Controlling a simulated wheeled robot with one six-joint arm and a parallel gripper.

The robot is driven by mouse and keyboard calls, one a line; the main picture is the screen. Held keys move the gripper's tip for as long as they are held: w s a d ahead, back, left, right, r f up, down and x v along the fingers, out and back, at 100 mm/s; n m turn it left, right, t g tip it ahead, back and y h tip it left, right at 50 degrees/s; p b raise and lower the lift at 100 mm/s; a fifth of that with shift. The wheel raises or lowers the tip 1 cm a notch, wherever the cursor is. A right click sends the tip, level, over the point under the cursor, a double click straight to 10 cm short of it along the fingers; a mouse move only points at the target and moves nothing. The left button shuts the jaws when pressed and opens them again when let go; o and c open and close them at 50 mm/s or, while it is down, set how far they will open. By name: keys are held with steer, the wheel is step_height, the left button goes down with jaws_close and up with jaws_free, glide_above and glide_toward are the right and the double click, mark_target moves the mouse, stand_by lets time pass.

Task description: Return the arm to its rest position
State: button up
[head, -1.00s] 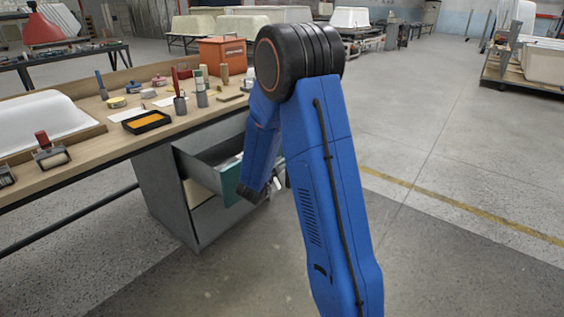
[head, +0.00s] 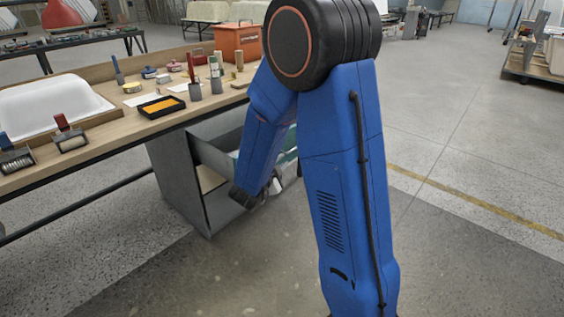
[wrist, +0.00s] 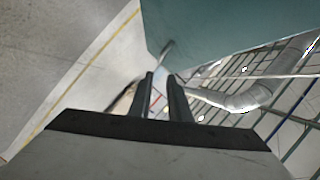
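My blue arm (head: 345,190) is bent, with its black elbow joint high and the forearm hanging down to the dark wrist. My gripper (head: 273,186) is small and partly hidden in the head view, beside the open drawer (head: 288,167) under the bench. In the wrist view, its two dark fingers (wrist: 161,82) show a narrow gap with nothing visible held between them. A teal surface (wrist: 225,22), apparently the drawer front, is close beyond the fingertips. I cannot tell whether they touch it.
The wooden workbench (head: 128,131) holds a white shell (head: 55,103), rollers, a yellow-filled tray (head: 161,107), pots and an orange toolbox (head: 237,42). The grey drawer cabinet (head: 185,185) stands beneath it. Open concrete floor (head: 465,260) lies to the right.

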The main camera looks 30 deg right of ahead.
stand_by(0.4)
steer(key=s+a+r+n+t+y, duration=0.1)
steer(key=s+a+r+n+y, duration=0.2)
steer(key=a+r+n+y, duration=0.3)
steer(key=s+a+r+n+y, duration=0.35)
steer(key=a+n+y, duration=0.25)
steer(key=a, duration=0.3)
steer(key=s+d+n+g, duration=0.3)
steer(key=s+n+g, duration=0.3)
steer(key=s, duration=2.2)
steer(key=n, duration=0.3)
steer(key=shift+s+r+n, duration=0.2)
steer(key=shift+r+n, duration=0.1)
steer(key=shift+r, duration=0.05)
